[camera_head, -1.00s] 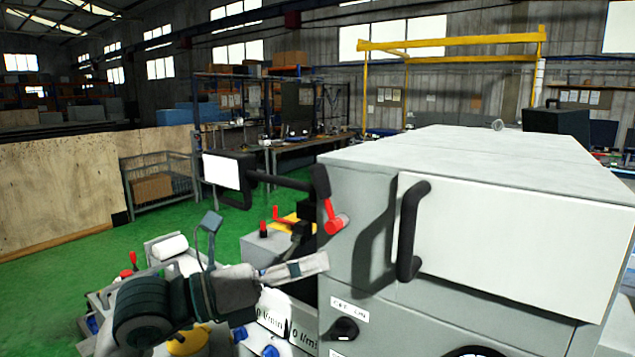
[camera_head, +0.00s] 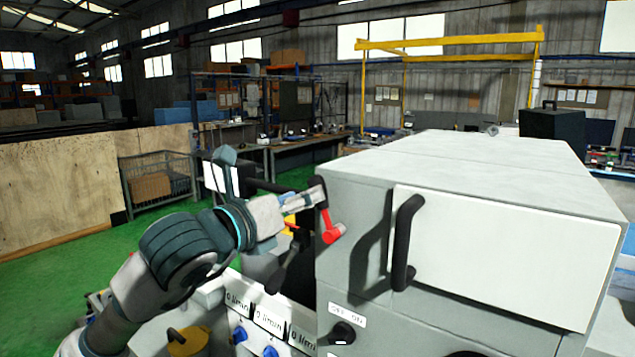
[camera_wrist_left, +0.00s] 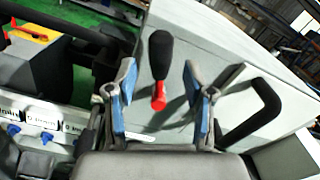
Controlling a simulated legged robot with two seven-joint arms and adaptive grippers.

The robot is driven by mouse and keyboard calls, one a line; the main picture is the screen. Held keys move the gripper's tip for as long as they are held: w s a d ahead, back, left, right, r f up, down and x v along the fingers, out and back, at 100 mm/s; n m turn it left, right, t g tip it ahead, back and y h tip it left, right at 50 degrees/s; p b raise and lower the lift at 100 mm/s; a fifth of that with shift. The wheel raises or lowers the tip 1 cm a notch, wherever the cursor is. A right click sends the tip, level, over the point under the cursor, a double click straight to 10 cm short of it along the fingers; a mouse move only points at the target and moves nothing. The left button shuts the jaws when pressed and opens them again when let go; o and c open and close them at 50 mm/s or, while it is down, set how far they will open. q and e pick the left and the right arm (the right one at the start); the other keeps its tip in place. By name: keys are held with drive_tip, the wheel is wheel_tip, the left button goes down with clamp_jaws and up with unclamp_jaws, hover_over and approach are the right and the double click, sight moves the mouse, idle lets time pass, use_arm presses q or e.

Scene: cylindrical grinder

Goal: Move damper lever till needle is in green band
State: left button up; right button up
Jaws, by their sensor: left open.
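The lever, with a black grip and a red lower part (camera_head: 330,226), sits at the left edge of the grey machine housing. In the left wrist view the lever (camera_wrist_left: 159,68) stands between the two blue-padded fingers, with clear gaps on both sides. My left gripper (camera_head: 303,203) is open, its fingers at the lever in the head view. No needle or green band can be made out. My right gripper is not in view.
The grey housing (camera_head: 470,165) has a white front panel with a black handle (camera_head: 405,243). Below left are several "l/min" displays (camera_head: 268,318) with blue knobs. A black OFF/ON switch (camera_head: 342,332) is on the housing. Green floor lies to the left.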

sight(323, 205)
use_arm(q)
drive_tip(key=p+x, duration=0.1)
drive_tip(key=x, duration=0.4)
drive_tip(key=shift+w+d, duration=0.15)
drive_tip(key=shift+w, duration=0.1)
clamp_jaws()
